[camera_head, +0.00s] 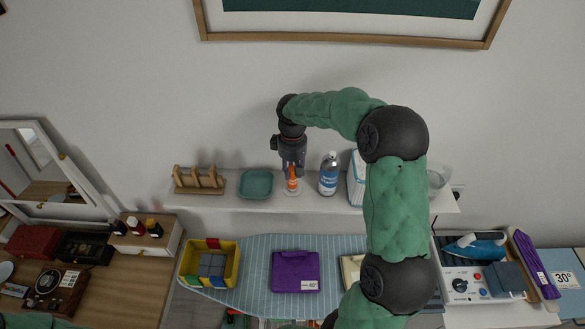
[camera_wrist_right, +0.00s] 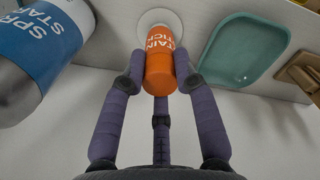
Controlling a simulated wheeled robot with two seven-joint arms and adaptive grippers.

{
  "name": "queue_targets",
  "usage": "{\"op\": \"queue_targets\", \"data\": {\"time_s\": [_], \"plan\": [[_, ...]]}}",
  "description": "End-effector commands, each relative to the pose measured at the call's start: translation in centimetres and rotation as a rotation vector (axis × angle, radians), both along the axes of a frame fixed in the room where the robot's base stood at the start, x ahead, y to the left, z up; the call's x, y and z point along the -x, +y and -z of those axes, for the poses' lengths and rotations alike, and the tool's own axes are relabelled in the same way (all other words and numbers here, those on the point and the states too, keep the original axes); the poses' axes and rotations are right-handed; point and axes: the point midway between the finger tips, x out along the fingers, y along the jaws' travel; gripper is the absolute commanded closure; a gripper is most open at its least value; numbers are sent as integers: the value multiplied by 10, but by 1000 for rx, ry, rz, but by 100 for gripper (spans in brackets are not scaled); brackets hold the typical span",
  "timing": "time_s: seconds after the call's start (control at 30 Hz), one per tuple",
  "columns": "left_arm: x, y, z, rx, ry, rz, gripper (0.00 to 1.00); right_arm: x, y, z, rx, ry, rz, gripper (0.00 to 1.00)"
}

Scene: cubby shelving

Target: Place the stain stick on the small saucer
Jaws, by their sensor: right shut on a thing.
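The stain stick (camera_head: 292,184) is a small orange tube with a white-lettered label, and it also shows in the right wrist view (camera_wrist_right: 160,62). The small saucer (camera_head: 293,192) is a white round dish on the wall shelf, and its rim shows behind the stick in the right wrist view (camera_wrist_right: 146,21). My right gripper (camera_head: 291,170) reaches down from above and is shut on the stick, with its fingers (camera_wrist_right: 160,82) on either side. The stick is upright over the saucer; I cannot tell whether its base touches it. My left gripper is not in view.
On the shelf (camera_head: 225,204), a teal tray (camera_head: 256,185) and a wooden rack (camera_head: 199,181) stand left of the saucer. A blue-and-white spray bottle (camera_head: 328,177) stands close on its right, with a white-blue box (camera_head: 356,181) beyond. An ironing board (camera_head: 262,254) lies below.

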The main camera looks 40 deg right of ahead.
Motion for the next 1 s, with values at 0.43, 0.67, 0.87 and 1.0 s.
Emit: {"op": "queue_targets", "data": {"time_s": [0.43, 0.67, 0.87, 1.0], "plan": [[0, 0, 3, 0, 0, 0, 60, 0, 0, 4, 1, -2, 1, 56], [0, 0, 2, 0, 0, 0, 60, 0, 0, 4, 1, -2, 1, 46], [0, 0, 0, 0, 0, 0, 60, 0, 0, 1, 1, -2, 1, 46], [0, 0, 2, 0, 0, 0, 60, -2, -1, -13, 2, -6, 1, 46]]}}
